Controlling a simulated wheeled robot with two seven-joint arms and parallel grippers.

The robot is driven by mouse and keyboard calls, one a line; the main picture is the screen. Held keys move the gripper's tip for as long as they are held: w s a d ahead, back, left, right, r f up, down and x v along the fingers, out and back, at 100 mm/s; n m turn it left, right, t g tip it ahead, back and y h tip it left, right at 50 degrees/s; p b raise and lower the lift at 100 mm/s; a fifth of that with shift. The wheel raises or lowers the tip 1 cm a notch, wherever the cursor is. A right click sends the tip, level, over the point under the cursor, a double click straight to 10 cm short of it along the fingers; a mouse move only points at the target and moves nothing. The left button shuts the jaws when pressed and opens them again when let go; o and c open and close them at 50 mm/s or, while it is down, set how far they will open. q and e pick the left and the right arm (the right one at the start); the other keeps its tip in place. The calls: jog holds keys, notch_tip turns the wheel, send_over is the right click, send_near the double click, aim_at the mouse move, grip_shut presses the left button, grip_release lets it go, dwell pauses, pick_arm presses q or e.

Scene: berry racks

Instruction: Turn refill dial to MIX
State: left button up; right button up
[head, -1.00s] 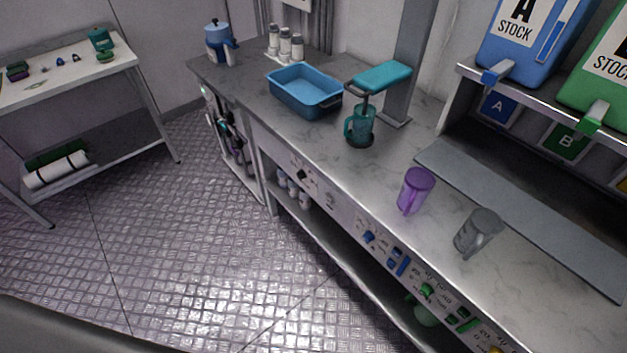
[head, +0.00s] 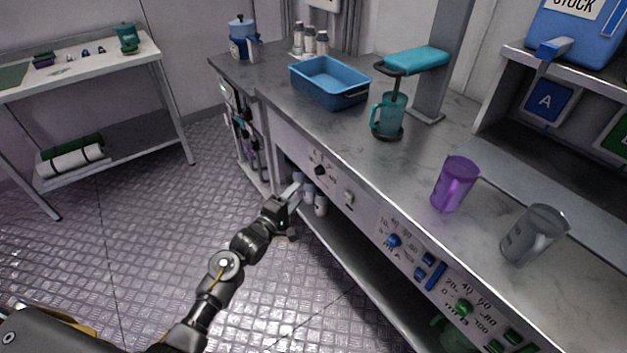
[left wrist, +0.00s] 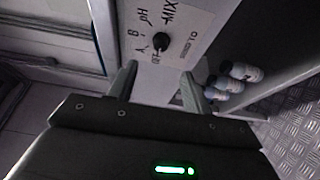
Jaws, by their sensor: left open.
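The refill dial is a small black knob (head: 319,170) on the pale front panel of the counter. In the left wrist view the knob (left wrist: 161,41) is ringed by the marks A, B, pH and MIX, with another small mark below it. Which mark it points at is too small to tell. My left gripper (head: 295,194) is open and empty, a little below and left of the knob in the head view. In the left wrist view its two fingers (left wrist: 157,82) stand apart, with the knob beyond them and not touched. My right gripper is not in view.
Several bottles (head: 313,199) stand on the shelf below the panel. A switch (head: 348,198) sits right of the knob, with blue and green controls further right.

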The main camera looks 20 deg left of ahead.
pick_arm(q)
send_near(316, 173)
jog(key=x, duration=0.7)
jog(key=shift+d+r+b, duration=0.15)
jog(key=shift+r+b, duration=0.1)
jog(key=shift+b, duration=0.1)
jog(key=shift+w+d, duration=0.15)
jog(key=shift+w, duration=0.4)
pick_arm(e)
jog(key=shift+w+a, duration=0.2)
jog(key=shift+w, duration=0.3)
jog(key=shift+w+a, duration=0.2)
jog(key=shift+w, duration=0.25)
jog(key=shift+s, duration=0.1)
pick_arm(q)
jog(key=shift+c, duration=0.8)
jog(key=c, duration=0.8)
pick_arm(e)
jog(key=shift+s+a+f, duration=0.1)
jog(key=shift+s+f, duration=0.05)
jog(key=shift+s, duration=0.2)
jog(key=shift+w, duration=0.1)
